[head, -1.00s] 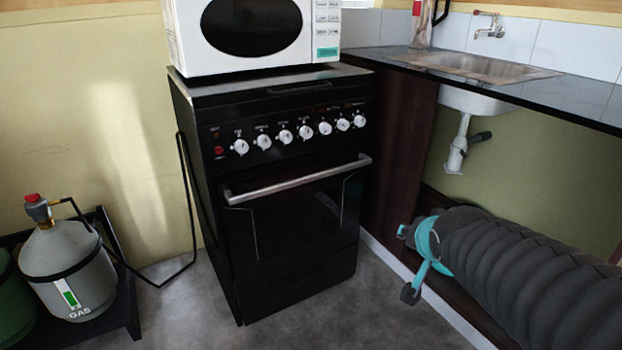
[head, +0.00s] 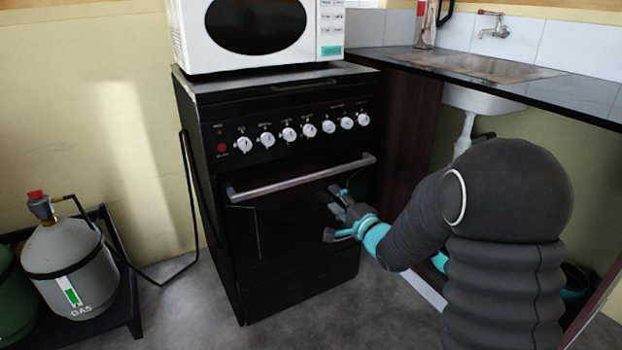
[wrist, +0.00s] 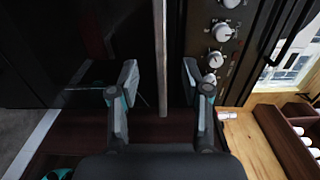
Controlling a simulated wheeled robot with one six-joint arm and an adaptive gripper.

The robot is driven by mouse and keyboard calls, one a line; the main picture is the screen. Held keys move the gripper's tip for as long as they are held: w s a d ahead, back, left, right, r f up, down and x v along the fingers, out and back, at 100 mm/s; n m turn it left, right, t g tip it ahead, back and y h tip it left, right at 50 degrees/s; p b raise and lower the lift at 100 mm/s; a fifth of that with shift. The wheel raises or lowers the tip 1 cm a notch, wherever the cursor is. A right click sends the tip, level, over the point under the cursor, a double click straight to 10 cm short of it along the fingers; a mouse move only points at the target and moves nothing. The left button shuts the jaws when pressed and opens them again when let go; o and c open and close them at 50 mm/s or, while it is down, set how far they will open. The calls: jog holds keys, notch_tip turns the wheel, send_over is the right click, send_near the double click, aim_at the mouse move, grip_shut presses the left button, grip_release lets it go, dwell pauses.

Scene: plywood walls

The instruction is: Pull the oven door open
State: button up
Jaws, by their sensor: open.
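The black oven (head: 290,245) stands against the wall with its door shut. A silver bar handle (head: 300,178) runs along the top of the door. My gripper (head: 332,197) is open in front of the door, just below the right part of the handle. In the wrist view my gripper (wrist: 159,80) has its two fingers spread, one on each side of the handle (wrist: 161,60), which shows as an upright bar between them. I see no finger touching the bar. My arm hides part of the cabinet to the right.
A white microwave (head: 255,35) sits on top of the oven. Knobs (head: 288,134) line the panel above the handle. A gas bottle (head: 68,262) stands on a rack at left. A sink (head: 480,68) and counter are at right. The floor before the oven is clear.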

aim_at(312, 178)
jog(key=x, duration=1.3)
jog(key=shift+w+a+p, duration=0.25)
jog(key=shift+w+p, duration=0.05)
jog(key=shift+p, duration=0.1)
grip_shut()
